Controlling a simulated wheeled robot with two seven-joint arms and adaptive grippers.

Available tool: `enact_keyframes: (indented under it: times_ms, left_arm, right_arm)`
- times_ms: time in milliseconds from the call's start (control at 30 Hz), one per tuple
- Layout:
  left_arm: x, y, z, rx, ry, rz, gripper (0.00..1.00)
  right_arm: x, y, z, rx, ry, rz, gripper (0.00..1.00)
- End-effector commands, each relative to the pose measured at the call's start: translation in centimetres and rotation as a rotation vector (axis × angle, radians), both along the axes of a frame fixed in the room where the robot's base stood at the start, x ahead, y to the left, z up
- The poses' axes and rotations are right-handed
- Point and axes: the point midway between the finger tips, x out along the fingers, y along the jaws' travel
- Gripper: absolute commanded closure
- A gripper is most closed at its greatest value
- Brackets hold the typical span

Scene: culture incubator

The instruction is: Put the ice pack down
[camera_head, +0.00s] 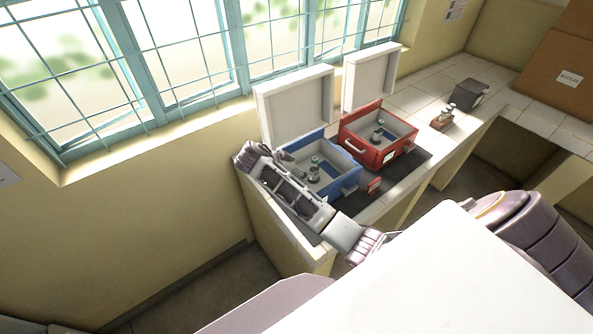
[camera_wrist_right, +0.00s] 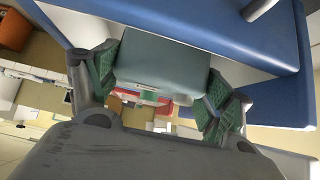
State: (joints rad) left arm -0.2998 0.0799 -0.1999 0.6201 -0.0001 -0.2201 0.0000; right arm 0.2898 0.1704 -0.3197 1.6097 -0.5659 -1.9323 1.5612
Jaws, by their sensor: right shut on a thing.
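My right gripper (camera_wrist_right: 160,85) is shut on a grey-teal block, the ice pack (camera_wrist_right: 165,65), with a green pad at each side of it. In the head view my arm reaches across the near left corner of the open blue box (camera_head: 345,186), and the gripper (camera_head: 288,158) is small at that box's left side. I cannot make out the ice pack there. Blue walls (camera_wrist_right: 275,60) stand close to the held pack in the wrist view. The blue box holds small containers (camera_head: 314,172). My left gripper is not in view.
An open red box (camera_head: 385,157) stands beside the blue one on a dark mat (camera_head: 419,159); both white lids are raised. A small bottle (camera_head: 443,117) and dark grey box (camera_head: 470,93) stand farther right. A cardboard box (camera_head: 560,60) is at the far right. Windows line the wall behind.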

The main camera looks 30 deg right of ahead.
Motion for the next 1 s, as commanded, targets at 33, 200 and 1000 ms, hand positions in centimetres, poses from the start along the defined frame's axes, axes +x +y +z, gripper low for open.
enact_keyframes:
  times_ms: [33, 200, 1000]
  left_arm:
    - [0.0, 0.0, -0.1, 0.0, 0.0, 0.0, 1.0]
    - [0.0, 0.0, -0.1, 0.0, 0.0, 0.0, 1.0]
    - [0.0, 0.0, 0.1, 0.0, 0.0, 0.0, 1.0]
  right_arm:
    - [0.0, 0.0, -0.1, 0.0, -0.001, -0.001, 0.53]
    - [0.0, 0.0, -0.3, 0.0, 0.001, -0.001, 0.11]
    - [-0.1, 0.8, 1.0, 0.003, -0.001, 0.0, 0.0]
